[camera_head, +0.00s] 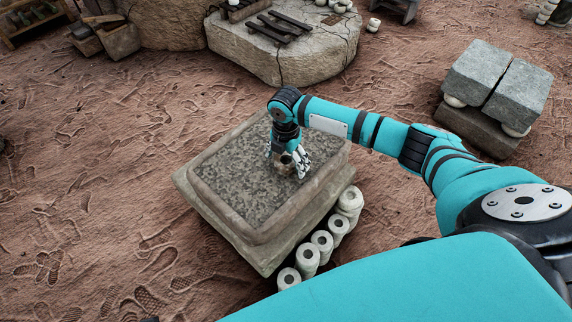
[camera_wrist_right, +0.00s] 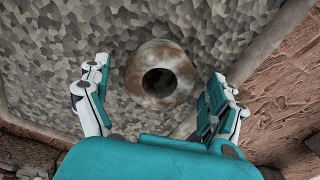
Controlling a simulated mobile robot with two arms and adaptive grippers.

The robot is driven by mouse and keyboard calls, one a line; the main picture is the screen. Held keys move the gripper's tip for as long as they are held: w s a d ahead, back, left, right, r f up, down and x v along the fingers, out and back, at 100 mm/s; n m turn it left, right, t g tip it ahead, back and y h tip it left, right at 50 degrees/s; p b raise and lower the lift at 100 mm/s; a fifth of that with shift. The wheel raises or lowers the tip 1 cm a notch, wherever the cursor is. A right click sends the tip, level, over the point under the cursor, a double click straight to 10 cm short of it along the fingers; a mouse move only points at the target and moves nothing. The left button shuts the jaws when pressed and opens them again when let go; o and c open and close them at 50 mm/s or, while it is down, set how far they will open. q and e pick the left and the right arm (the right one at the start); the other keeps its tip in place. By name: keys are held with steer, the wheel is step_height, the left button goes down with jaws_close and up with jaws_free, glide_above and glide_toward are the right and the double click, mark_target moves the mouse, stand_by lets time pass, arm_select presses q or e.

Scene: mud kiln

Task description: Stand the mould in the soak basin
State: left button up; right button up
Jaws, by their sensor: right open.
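The soak basin (camera_head: 225,195) is a rectangular stone trough with a raised rim and a mottled grey-brown floor or surface inside. The mould (camera_wrist_right: 163,72) is a round, brown-and-whitish piece with a dark hole facing the wrist camera; it appears upright on the mottled surface inside the rim. In the head view the mould (camera_head: 286,161) is small and partly covered by my right gripper (camera_head: 291,170). That gripper is open, pointing down, with one finger on each side of the mould. In the wrist view gaps show between fingers and mould. My left gripper is not in view.
Grey stone blocks (camera_head: 516,88) sit on a slab at the right. A large rock (camera_head: 290,52) with dark bars on it lies behind. The reddish trodden ground (camera_head: 90,190) at left is free.

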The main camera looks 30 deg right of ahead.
steer(key=shift+f, duration=0.25)
steer(key=shift+r, duration=0.1)
steer(key=c, duration=1.6)
